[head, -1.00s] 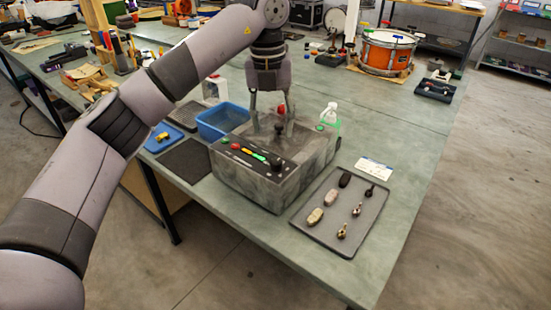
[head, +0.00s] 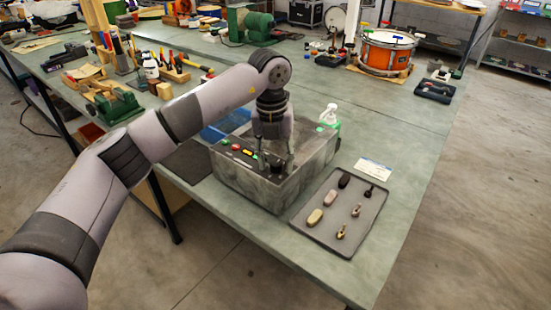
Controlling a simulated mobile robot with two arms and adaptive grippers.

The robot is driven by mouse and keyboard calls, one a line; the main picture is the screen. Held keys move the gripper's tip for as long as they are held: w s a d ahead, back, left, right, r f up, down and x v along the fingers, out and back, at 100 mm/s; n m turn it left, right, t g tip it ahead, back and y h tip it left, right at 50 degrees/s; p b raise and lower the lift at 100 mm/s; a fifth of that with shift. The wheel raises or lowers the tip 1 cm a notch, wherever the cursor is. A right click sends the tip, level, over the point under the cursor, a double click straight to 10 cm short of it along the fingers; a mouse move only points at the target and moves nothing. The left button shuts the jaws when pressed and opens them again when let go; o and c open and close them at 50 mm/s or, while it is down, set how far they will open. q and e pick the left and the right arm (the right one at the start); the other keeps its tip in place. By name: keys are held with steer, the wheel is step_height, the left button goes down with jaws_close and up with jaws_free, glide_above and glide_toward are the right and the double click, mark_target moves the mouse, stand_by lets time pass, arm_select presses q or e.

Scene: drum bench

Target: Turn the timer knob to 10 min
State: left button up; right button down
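The grey box-shaped machine (head: 250,188) stands near the table's front edge, with a dark control panel along its front top. A small black knob (head: 277,167) sits at the panel's right end; I take it for the timer knob. Its scale marks are too small to read. My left gripper (head: 276,165) points down over this end of the panel. Its two fingers are apart, one on each side of the knob; I cannot tell whether they touch it. Green, red and yellow controls (head: 237,149) show to the left on the panel. My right gripper is out of view.
A dark tray (head: 325,225) with several small parts lies right of the machine. A blue bin (head: 213,131) is partly hidden by my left arm.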

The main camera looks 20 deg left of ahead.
arm_select(q)
jaws_close()
stand_by(0.3)
